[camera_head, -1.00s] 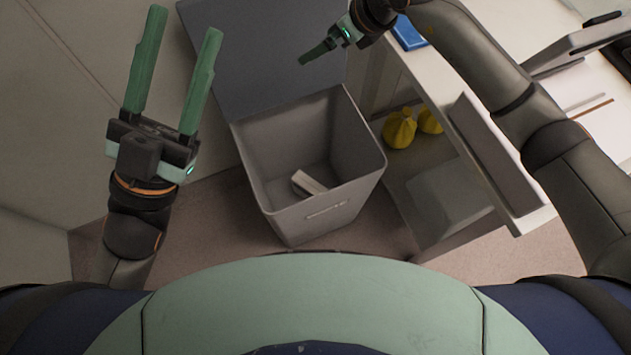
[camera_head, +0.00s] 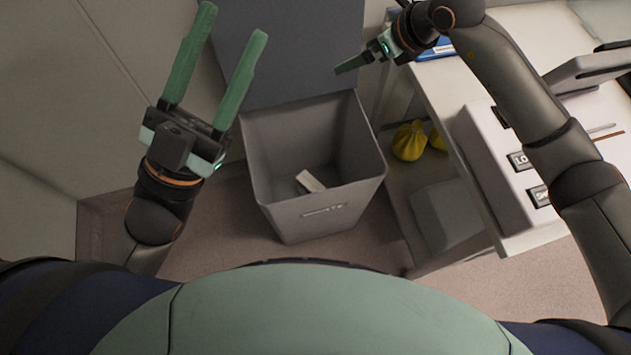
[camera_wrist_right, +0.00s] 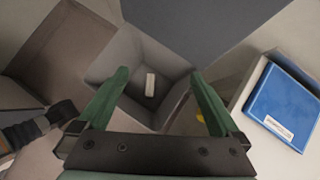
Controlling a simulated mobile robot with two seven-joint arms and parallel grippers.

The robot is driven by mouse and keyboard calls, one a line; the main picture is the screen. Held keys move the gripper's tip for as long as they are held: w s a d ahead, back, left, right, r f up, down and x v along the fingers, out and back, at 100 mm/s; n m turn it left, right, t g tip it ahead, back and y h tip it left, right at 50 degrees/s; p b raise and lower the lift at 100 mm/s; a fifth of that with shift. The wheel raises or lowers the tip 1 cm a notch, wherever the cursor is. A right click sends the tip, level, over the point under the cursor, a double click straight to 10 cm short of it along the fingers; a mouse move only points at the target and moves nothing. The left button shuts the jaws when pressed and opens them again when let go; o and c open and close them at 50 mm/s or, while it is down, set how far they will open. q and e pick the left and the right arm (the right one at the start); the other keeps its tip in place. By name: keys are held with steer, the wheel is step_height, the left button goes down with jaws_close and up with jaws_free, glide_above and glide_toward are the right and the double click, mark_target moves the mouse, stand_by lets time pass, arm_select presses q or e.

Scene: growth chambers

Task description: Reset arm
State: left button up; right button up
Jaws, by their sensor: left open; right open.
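My left gripper (camera_head: 232,24) is raised at the left in the head view, its two green fingers apart and empty. My right gripper (camera_head: 345,67) is at the top middle, pointing left, beyond the back right of the grey bin (camera_head: 313,225). In the right wrist view the fingers of my right gripper (camera_wrist_right: 160,78) are spread with nothing held between them. The bin stands open on the floor, its lid (camera_head: 290,60) raised at the back. A small pale block (camera_head: 310,181) lies inside the bin. It also shows in the right wrist view (camera_wrist_right: 150,85).
A white table (camera_head: 440,85) stands to the right, with a box with dark labels (camera_head: 490,160) on it. A blue item (camera_head: 436,52) lies at its far end. Yellow bags (camera_head: 409,141) sit on the shelf below. A wall (camera_head: 70,110) is at the left.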

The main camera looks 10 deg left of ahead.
stand_by(0.5)
